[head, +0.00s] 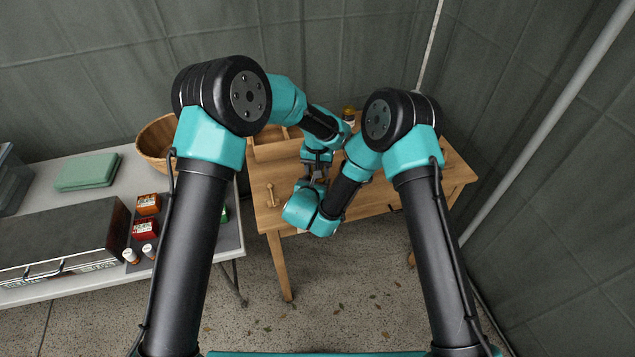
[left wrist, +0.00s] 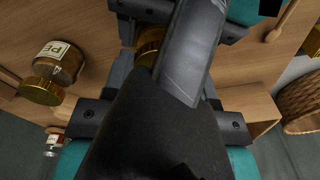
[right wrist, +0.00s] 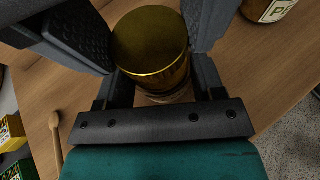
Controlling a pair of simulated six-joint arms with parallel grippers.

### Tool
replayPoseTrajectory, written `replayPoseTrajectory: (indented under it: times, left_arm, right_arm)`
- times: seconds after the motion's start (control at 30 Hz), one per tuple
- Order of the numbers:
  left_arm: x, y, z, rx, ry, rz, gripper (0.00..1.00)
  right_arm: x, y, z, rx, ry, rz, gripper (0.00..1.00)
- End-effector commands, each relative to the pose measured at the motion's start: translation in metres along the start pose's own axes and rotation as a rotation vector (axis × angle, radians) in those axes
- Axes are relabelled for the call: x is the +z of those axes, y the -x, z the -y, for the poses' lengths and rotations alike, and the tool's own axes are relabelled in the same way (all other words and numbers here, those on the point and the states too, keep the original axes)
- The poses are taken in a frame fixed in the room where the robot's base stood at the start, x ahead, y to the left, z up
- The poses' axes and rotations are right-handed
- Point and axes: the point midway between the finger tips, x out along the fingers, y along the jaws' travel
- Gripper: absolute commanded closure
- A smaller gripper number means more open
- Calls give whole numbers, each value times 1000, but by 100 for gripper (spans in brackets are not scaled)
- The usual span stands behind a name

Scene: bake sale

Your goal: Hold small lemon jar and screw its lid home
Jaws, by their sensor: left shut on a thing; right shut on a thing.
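The small lemon jar shows in the right wrist view as a gold lid (right wrist: 150,40) seen from above. A narrow part of the jar (right wrist: 168,96) shows below it, and its label is hidden. My right gripper (right wrist: 150,58) is shut on the lid, with one finger on each side. My left gripper (left wrist: 152,62) is shut on the jar. In the left wrist view the dark right gripper covers most of the jar, and only a gold-brown piece (left wrist: 150,42) shows. In the head view both grippers meet over the wooden table (head: 262,222), and the jar is hidden there.
Another gold-lidded jar (left wrist: 62,62) is close by, also in the head view (head: 348,114). A wooden dipper (head: 271,195) lies at the table's left, near a wooden crate (head: 270,152). A wicker basket (head: 156,140) stands on the grey table (head: 105,178) at left.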

Motion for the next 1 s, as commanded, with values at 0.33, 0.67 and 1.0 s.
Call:
replayPoseTrajectory:
  times: [0.33,0.67,1.0]
  left_arm:
    - [0,0,0,1,-389,0,76]
    - [0,0,0,1,-488,-1,76]
    - [0,0,0,1,-486,-1,27]
  right_arm:
    - [0,0,0,0,0,0,100]
    - [0,0,0,0,0,0,100]
    - [0,0,0,0,0,0,100]
